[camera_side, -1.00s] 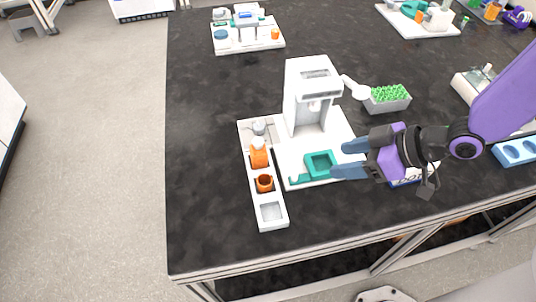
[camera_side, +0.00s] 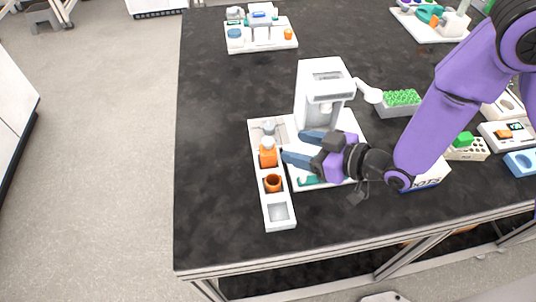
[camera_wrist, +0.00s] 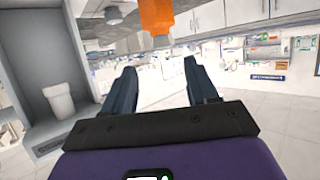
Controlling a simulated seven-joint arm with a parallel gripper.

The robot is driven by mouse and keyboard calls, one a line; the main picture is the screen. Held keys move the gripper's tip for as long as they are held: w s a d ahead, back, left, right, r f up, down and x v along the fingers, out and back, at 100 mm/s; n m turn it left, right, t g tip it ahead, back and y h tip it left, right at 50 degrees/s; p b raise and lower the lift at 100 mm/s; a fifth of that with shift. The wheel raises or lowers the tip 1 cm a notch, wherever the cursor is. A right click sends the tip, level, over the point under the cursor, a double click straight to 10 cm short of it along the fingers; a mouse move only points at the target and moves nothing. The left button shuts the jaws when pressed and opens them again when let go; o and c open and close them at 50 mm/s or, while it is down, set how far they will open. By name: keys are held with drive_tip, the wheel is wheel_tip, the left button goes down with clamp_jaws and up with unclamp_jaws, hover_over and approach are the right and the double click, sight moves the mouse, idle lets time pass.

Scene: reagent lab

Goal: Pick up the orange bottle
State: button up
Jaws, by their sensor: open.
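The orange bottle (camera_side: 267,157) stands upright in a slot of the white holder (camera_side: 279,213), with a pale cap on top. In the wrist view the orange bottle (camera_wrist: 157,17) shows at the top, beyond the fingertips and upside down. My gripper (camera_side: 297,147) is open and empty, with its two blue fingers pointing left toward the bottle. The near fingertip is close to the bottle in the side view; I cannot tell whether it touches. In the wrist view my gripper (camera_wrist: 160,75) has a clear gap between its fingers.
A white machine (camera_side: 325,95) stands just behind my gripper. A green tip rack (camera_side: 401,99) is to the right. The dark table is clear to the left.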

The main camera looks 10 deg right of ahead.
sight(263, 141)
drive_tip(key=x, duration=0.6)
drive_tip(key=shift+f+x, duration=0.15)
drive_tip(key=shift+x, duration=1.15)
drive_tip(key=shift+f+x, duration=0.1)
drive_tip(key=shift+x, duration=1.15)
drive_tip(key=shift+s, duration=0.2)
clamp_jaws()
